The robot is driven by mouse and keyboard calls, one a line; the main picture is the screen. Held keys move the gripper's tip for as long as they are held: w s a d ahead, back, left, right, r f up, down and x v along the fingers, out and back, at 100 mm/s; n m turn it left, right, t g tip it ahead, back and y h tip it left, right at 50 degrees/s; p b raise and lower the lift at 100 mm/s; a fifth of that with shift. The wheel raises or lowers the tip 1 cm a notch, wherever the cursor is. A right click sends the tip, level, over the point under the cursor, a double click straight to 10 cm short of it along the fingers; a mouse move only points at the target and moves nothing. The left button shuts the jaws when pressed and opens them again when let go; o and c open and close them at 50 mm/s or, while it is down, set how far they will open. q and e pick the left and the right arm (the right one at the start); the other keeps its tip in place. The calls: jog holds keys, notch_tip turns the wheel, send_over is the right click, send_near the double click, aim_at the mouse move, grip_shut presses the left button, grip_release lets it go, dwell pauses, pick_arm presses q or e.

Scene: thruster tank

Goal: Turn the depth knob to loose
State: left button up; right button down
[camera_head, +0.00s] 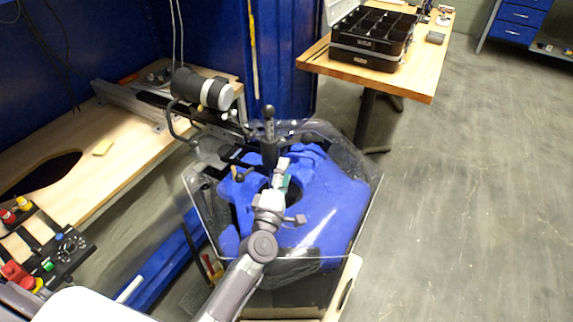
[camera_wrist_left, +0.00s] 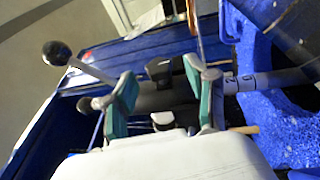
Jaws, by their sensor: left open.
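My left gripper (camera_head: 285,172) reaches into the blue machine (camera_head: 338,205) under its clear cover. In the left wrist view its two green-lined fingers (camera_wrist_left: 160,76) stand apart. A black knob-like part (camera_wrist_left: 159,69) shows between and beyond the fingertips; I cannot tell whether they touch it. I cannot tell for sure which part is the depth knob, and no loose or tight marking is readable. A lever with a dark ball end (camera_wrist_left: 57,53) stands left of the fingers. In the head view an upright black-handled lever (camera_head: 269,130) rises just behind the gripper. My right gripper is not in view.
The clear cover (camera_head: 366,186) surrounds the machine. A wooden bench (camera_head: 120,150) lies left, with a control box (camera_head: 62,255) in front. A wooden table (camera_head: 415,85) with black crates (camera_head: 372,45) stands behind. The floor at right is clear.

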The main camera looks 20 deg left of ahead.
pick_arm(q)
jog(key=s+f, duration=0.1)
jog(key=s, duration=0.8)
jog(key=shift+d, duration=0.2)
